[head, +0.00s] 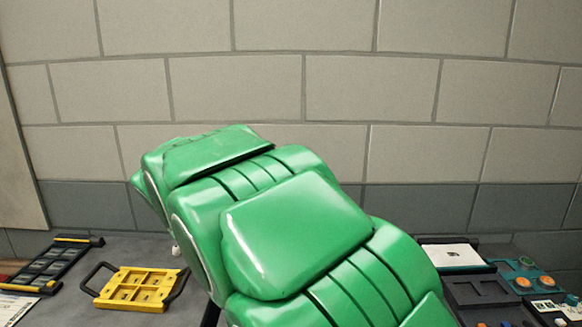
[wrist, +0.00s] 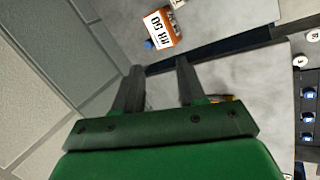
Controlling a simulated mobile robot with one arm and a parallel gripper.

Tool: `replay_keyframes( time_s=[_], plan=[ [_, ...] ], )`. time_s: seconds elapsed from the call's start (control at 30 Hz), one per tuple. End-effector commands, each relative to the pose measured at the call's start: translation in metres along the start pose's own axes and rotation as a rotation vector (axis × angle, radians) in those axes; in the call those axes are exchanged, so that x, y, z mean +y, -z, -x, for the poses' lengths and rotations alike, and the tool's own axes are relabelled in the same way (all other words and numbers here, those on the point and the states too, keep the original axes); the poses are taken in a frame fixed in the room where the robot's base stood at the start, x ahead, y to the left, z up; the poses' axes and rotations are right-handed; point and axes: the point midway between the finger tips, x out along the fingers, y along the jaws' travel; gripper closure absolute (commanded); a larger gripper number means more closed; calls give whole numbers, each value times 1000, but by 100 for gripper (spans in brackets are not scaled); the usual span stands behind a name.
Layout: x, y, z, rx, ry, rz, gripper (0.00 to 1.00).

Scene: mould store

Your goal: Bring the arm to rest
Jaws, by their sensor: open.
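My green arm fills the middle of the head view and hides much of the table behind it. My gripper shows in the wrist view (wrist: 158,78), with two dark fingers on a green mount. The fingers are apart and nothing is between them except the grey surface behind. The gripper itself is hidden in the head view.
A grey table (head: 60,312) runs along a block wall (head: 235,90). A yellow tray (head: 140,288) with dark handles and a dark rack (head: 55,264) lie left. Dark trays (head: 482,290) and a teal panel (head: 521,275) stand right. An orange-and-white labelled box (wrist: 162,27) lies beyond the fingers.

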Motion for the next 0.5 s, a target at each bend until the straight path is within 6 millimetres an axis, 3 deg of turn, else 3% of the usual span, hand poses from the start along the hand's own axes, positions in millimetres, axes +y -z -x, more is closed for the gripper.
replay_keyframes(
  time_s=[0.03,0.23,0.5],
  plan=[
    [14,-26,2,-25,0,-32,60],
    [51,-123,6,-124,6,-134,60],
    [68,-250,20,-251,31,-265,60]
  ],
)
